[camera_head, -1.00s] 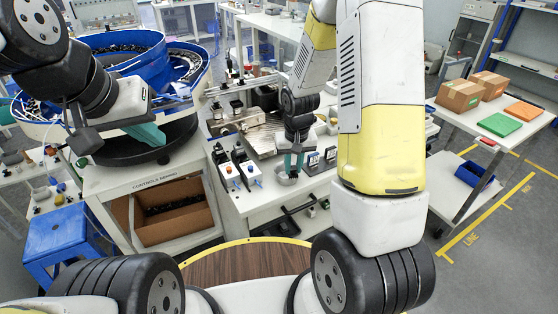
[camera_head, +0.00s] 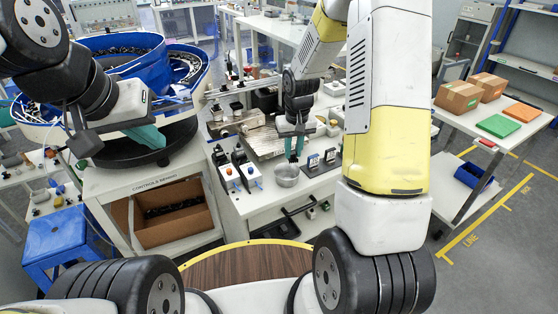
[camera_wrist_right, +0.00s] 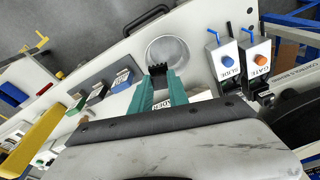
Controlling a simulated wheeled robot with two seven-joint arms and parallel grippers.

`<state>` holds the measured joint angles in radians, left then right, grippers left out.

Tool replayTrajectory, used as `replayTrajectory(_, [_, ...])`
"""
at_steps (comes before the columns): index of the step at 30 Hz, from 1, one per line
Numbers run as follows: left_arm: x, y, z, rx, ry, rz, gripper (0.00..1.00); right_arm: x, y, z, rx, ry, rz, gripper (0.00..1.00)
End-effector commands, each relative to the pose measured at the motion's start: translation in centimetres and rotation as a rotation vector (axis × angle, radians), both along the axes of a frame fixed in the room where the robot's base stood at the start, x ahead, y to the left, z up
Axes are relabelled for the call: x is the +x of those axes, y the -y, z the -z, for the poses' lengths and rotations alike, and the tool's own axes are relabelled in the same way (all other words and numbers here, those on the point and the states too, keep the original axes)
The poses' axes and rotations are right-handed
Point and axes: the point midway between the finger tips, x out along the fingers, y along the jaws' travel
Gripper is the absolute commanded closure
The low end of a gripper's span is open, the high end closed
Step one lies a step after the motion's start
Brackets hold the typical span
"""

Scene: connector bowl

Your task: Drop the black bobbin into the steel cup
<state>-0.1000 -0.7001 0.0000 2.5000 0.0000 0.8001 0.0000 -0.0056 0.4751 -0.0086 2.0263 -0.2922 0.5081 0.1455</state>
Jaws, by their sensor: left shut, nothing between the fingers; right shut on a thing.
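The steel cup (camera_head: 287,176) stands near the front edge of the white bench. It also shows as a round grey bowl in the right wrist view (camera_wrist_right: 170,48). My right gripper (camera_head: 294,157) is above and just behind the cup in the head view. In the right wrist view its teal fingers are shut on the black bobbin (camera_wrist_right: 158,70), whose dark ridged end shows at the fingertips, overlapping the cup's near rim. The bobbin's height above the cup is hard to tell. My left gripper (camera_head: 150,137) is shut and empty by the blue bowl feeder.
Two switch boxes with an orange knob (camera_wrist_right: 228,57) and a blue knob (camera_wrist_right: 261,59) stand beside the cup. Small labelled blocks (camera_wrist_right: 91,97) sit on its other side. A cardboard box (camera_head: 176,220) is on the shelf below the feeder (camera_head: 125,45).

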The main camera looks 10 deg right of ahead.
Motion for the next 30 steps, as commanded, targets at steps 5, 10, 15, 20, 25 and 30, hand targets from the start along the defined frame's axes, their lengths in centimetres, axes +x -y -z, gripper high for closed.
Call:
replayTrajectory(5, [0.0, 0.0, 0.0, 0.0, 0.0, 0.0, 1.0, -0.1, 0.0, 2.3, 0.0, -0.002, 0.001, 1.0])
replayTrajectory(10, [0.0, 0.0, 0.0, 0.0, 0.0, 0.0, 1.0, 0.0, 0.0, 3.8, 0.0, -0.001, 0.0, 1.0])
replayTrajectory(15, [0.0, 0.0, 0.0, 0.0, 0.0, 0.0, 1.0, 0.0, 0.0, 4.4, 0.0, 0.001, 0.0, 1.0])
replayTrajectory(20, [0.0, 0.0, 0.0, 0.0, 0.0, 0.0, 1.0, 0.0, 0.0, 4.4, 0.0, 0.001, 0.0, 1.0])
replayTrajectory(25, [0.0, 0.0, 0.0, 0.0, 0.0, 0.0, 1.0, 0.0, 0.0, 4.4, 0.0, 0.001, 0.0, 0.62])
replayTrajectory(30, [0.0, 0.0, 0.0, 0.0, 0.0, 0.0, 1.0, 0.0, 0.0, 4.4, 0.0, 0.001, 0.0, 0.54])
